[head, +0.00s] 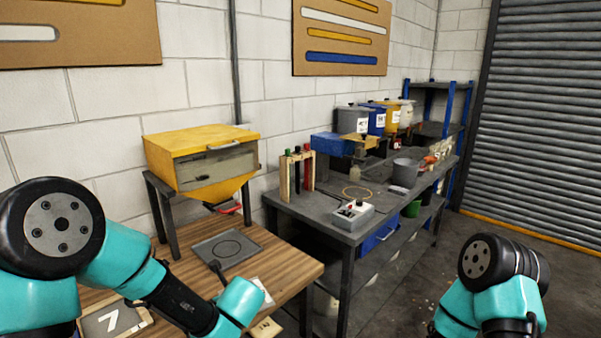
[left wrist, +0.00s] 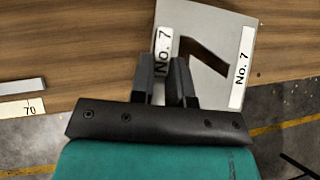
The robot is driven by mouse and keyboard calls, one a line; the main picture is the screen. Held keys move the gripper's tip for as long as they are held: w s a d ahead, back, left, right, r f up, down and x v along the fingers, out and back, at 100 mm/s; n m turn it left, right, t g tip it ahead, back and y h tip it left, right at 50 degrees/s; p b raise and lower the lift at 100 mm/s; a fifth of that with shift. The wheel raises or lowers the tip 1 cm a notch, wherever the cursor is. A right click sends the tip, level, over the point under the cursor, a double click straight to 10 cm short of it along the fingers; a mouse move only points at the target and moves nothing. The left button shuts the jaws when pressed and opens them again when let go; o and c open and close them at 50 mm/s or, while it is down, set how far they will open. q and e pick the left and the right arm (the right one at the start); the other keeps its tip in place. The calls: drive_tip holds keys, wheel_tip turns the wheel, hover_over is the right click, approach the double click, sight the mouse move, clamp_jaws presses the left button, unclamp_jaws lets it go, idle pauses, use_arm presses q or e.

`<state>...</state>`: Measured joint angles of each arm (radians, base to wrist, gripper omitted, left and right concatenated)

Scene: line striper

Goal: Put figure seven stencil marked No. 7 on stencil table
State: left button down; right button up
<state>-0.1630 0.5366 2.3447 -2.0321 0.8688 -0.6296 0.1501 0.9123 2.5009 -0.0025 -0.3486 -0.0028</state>
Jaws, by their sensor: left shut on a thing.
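The figure seven stencil is a grey plate (left wrist: 212,22) with a cut-out 7 and white "No. 7" labels along two sides. In the left wrist view my left gripper (left wrist: 170,62) is shut on its near left edge, by one label. The plate overlaps the wooden table's edge and the floor in that view; I cannot tell if it touches the table. In the head view my left wrist hides most of it, and a white bit (head: 263,290) shows beside the wrist. The wooden table (head: 285,272) is below. My right arm shows at lower right, its gripper out of frame.
A framed slate with a white 7 (head: 112,318) lies at the table's left. A dark square tray with a circle (head: 227,248) lies farther back. A yellow cabinet (head: 200,160) stands behind. A grey workbench (head: 330,222) holds paint cans and tools.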

use_arm(q)
drive_tip(key=shift+w+a+f+m+t+h, duration=0.3)
drive_tip(key=shift+a+m+h, duration=0.2)
drive_tip(key=shift+m, duration=0.25)
drive_tip(key=shift+w+a+f+m+t+h, duration=0.25)
drive_tip(key=shift+a+m+h, duration=0.15)
drive_tip(key=shift+m+h, duration=0.3)
